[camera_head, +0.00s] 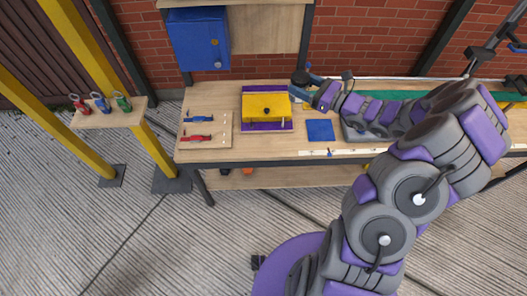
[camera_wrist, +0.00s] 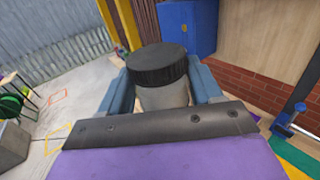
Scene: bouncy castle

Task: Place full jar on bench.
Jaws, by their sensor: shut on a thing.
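The jar has a black lid (camera_wrist: 157,64) and a pale body (camera_wrist: 163,97). In the wrist view it stands between the two blue fingers of my gripper, which is shut on it. Most of its lower body is hidden by the gripper. In the head view my gripper (camera_head: 307,89) is over the back part of the wooden bench (camera_head: 218,97), and the jar's dark lid (camera_head: 300,76) shows at its tip. The gap between jar and bench top cannot be judged. A flat blue square (camera_head: 320,130) lies on the bench in front of my gripper.
A yellow box (camera_head: 265,106) on a purple base sits left of my gripper. A board with blue (camera_head: 199,119) and red (camera_head: 197,138) tools lies further left. A blue cabinet (camera_head: 198,38) hangs behind. A side shelf (camera_head: 110,113) holds small red, blue and green bottles.

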